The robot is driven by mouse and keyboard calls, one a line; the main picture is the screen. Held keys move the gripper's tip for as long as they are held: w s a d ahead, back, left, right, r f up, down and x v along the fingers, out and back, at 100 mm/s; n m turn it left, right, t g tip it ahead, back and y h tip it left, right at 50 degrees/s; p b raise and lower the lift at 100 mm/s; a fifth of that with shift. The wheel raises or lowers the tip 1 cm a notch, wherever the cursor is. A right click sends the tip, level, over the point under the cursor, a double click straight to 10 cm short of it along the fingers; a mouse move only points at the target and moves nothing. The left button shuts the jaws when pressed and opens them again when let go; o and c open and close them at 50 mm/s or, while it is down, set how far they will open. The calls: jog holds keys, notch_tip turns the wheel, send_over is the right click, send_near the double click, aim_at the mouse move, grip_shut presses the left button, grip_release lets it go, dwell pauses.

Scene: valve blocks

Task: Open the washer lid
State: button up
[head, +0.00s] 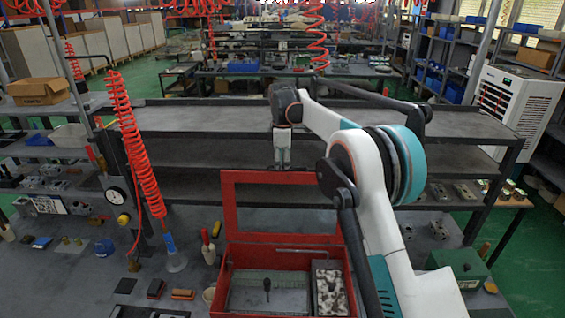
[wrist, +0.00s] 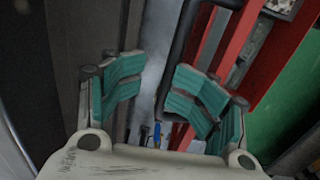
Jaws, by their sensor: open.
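The red parts washer (head: 290,254) stands on the workbench, its open basin showing. Its red-framed lid (head: 228,205) stands raised, roughly upright, at the back of the basin, with shelves and bench visible through its middle. My gripper (head: 283,166) points down at the lid's top edge in the head view; I cannot tell whether it touches. In the wrist view my gripper (wrist: 160,82) has its teal finger pads spread apart with nothing between them. Red frame bars (wrist: 225,50) lie to the right of the fingers there. My arm hides part of the washer's right side.
A long dark shelf unit (head: 190,115) runs behind the washer. A red coiled hose (head: 122,115) hangs at the left. A green box (head: 458,267) sits to the right of my arm. Small tools and blocks lie on the bench at the left.

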jog(key=shift+w+d+f, duration=0.1)
jog(key=shift+d+f, duration=0.05)
jog(key=shift+d, duration=0.05)
jog(key=shift+a+r, duration=0.1)
jog(key=shift+r, duration=0.1)
jog(key=shift+c, duration=0.6)
notch_tip(320, 180, up, 12)
jog(key=shift+s+a, duration=0.15)
jog(key=shift+s, duration=0.3)
jog(key=shift+r, duration=0.1)
jog(key=shift+s, duration=0.1)
